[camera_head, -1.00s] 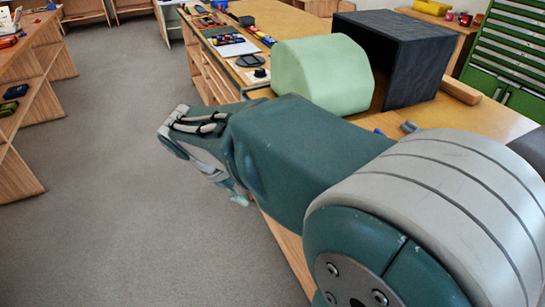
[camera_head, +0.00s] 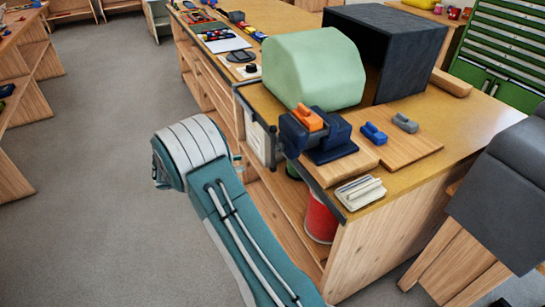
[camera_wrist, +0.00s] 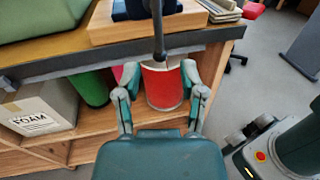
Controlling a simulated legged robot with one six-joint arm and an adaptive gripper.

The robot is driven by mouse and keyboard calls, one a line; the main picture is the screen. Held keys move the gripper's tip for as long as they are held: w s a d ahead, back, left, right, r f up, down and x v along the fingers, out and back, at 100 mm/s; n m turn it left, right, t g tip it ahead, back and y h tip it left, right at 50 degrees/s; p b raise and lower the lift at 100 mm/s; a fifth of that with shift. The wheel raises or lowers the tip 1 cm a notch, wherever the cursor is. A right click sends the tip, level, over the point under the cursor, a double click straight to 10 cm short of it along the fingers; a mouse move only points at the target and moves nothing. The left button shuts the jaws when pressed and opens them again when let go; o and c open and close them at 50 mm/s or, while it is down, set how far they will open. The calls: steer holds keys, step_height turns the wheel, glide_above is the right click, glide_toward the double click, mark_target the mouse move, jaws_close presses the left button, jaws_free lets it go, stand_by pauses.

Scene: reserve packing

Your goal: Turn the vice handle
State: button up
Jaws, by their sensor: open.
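The dark blue vice (camera_head: 330,150) is fixed at the near corner of the wooden workbench, with an orange block (camera_head: 308,117) on it. Its dark handle (camera_head: 272,145) hangs at the bench's left edge. In the wrist view the handle (camera_wrist: 158,38) is a dark upright rod coming down from the vice, whose body is cut by the top edge. My gripper (camera_wrist: 160,96) is open and empty, its two fingers spread below and either side of the rod's lower end. The fingers look apart from the rod. My arm hides the gripper in the head view.
A red bin (camera_head: 320,218) stands on the shelf under the bench. Blue and grey blocks (camera_head: 373,133) lie on a board beside the vice. A foam box (camera_wrist: 40,108) sits on the shelf. The bench edge (camera_wrist: 90,62) runs above my gripper. Grey floor is clear at left.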

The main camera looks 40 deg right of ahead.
mark_target(274, 165)
steer(key=x, duration=1.1)
steer(key=shift+w+f, duration=0.1)
steer(key=shift+w, duration=0.1)
steer(key=shift+c, duration=0.2)
jaws_close()
